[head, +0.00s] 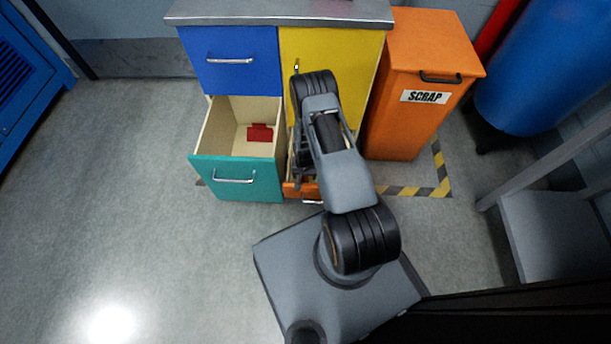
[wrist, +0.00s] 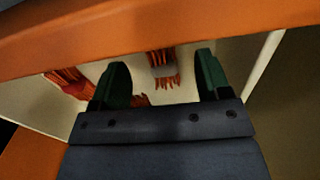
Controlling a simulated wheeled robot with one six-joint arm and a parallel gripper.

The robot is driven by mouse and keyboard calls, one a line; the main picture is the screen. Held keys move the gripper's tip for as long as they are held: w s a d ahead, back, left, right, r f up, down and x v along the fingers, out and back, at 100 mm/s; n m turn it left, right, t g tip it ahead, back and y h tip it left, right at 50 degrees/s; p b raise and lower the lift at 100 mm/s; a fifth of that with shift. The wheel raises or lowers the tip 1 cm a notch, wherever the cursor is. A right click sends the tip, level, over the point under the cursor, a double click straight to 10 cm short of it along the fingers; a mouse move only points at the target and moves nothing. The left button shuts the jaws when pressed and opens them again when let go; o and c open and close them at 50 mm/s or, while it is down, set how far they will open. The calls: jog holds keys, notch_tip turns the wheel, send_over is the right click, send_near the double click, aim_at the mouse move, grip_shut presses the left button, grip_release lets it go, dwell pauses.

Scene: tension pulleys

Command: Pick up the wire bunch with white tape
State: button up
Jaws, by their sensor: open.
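The bunch shows between and slightly beyond the fingertips; I cannot tell the height gap. The open orange drawer (wrist: 190,22) holds the bunch; its front spans the top of the wrist view. In the head view the drawer (head: 312,201) is mostly hidden by my arm, and the bunch is not visible.
Another wire bunch with red tape (wrist: 67,86) lies left of the fingers. More wire ends (wrist: 141,100) show beside the left finger. An open teal drawer (head: 205,172) holds a red object (head: 260,132). An orange scrap bin (head: 400,125) stands right of the cabinet.

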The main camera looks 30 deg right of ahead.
aim_at(305, 177)
notch_tip(305, 177, down, 3)
jog(key=shift+f+b, duration=0.1)
jog(key=shift+b, duration=0.5)
jog(key=c, duration=1)
